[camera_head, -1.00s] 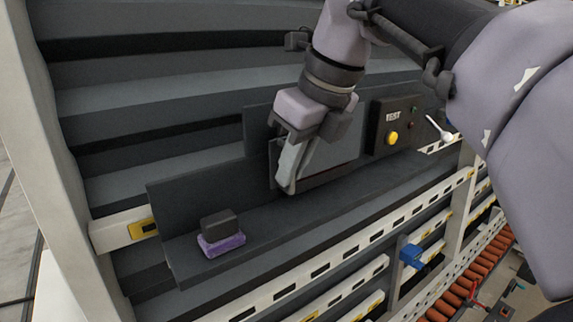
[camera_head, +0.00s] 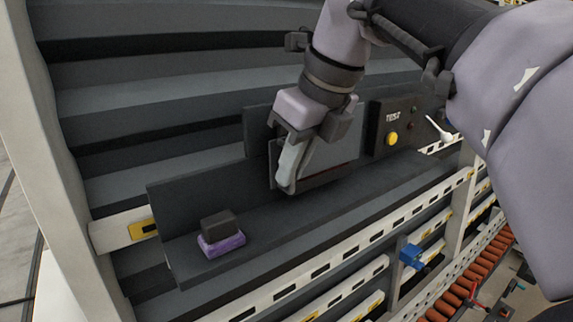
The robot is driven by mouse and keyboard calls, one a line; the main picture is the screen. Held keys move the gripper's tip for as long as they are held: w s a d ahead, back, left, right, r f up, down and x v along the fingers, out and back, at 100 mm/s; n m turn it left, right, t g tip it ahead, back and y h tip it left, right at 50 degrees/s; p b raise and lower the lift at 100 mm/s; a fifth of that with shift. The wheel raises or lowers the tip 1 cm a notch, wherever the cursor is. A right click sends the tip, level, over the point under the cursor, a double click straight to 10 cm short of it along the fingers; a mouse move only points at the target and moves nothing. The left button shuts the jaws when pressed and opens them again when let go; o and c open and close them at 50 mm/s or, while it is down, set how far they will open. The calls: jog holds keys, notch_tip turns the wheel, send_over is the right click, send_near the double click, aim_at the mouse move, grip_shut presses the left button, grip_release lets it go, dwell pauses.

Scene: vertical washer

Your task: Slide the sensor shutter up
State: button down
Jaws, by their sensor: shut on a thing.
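The sensor shutter (camera_head: 335,157) looks like a flat grey panel on the dark upright backboard, left of the control box. My gripper (camera_head: 288,182) is in front of its left part, fingers pointing down, and hides that part. The fingers are close together, shut at the shutter's lower left edge. The exact grip point is hidden behind the fingers. A dark strip shows along the panel's lower edge, just above the shelf.
A control box (camera_head: 377,130) with a yellow button and "TEST" label stands right of the shutter. A white lever (camera_head: 438,129) is beside it. A black and purple block (camera_head: 221,233) sits on the shelf (camera_head: 290,225) at left. The shelf between block and gripper is clear.

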notch_tip(320, 180, up, 10)
jog(key=p, duration=0.7)
jog(key=shift+f+p, duration=0.1)
jog(key=shift+p, duration=0.25)
jog(key=shift+f, duration=0.1)
jog(key=c, duration=1.5)
grip_release()
jog(key=v, duration=0.7)
jog(key=shift+r, duration=0.25)
